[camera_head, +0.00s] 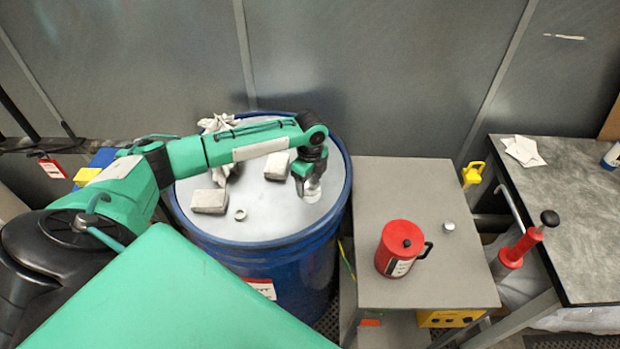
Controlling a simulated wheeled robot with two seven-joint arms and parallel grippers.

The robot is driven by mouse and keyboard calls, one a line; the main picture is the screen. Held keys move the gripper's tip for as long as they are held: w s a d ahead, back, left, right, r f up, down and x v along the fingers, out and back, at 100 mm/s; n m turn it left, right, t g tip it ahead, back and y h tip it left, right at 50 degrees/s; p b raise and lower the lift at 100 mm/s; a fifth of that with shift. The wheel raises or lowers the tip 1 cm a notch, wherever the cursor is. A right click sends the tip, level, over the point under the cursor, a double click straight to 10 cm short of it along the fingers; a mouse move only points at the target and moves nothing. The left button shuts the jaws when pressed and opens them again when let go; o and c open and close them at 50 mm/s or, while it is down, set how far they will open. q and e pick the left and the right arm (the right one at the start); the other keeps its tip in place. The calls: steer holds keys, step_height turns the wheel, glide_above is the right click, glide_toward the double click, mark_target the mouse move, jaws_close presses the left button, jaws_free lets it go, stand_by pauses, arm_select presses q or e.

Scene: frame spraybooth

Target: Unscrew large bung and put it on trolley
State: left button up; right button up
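The blue drum (264,262) stands left of the trolley, with a pale grey lid. My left arm reaches across it from the left, and my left gripper (312,188) points down at the right part of the lid. A pale, silvery round piece, which looks like the large bung (313,197), is at its fingertips. The fingers are too small and covered to tell whether they are closed on it. A small round opening or ring (240,214) is at the lid's front left. The grey trolley (385,194) is right of the drum. My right gripper is not in view.
On the trolley stand a red can (400,248) with a black handle and a small silver cap (449,226); its back half is clear. Grey-white blocks (209,201) and a crumpled cloth (217,123) lie on the drum. A workbench (580,220) and red hand pump (520,246) are right.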

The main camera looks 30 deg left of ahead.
arm_select(q)
steer(key=c, duration=0.7)
steer(key=shift+o, duration=1.3)
steer(key=shift+c, duration=1.4)
steer(key=n+p, duration=0.2)
steer(key=p, duration=0.1)
steer(key=shift+r+n, duration=0.3)
steer(key=shift+n+p, duration=0.7)
steer(key=shift+p, duration=0.2)
steer(key=shift+f+n, duration=0.25)
steer(key=shift+n, duration=0.05)
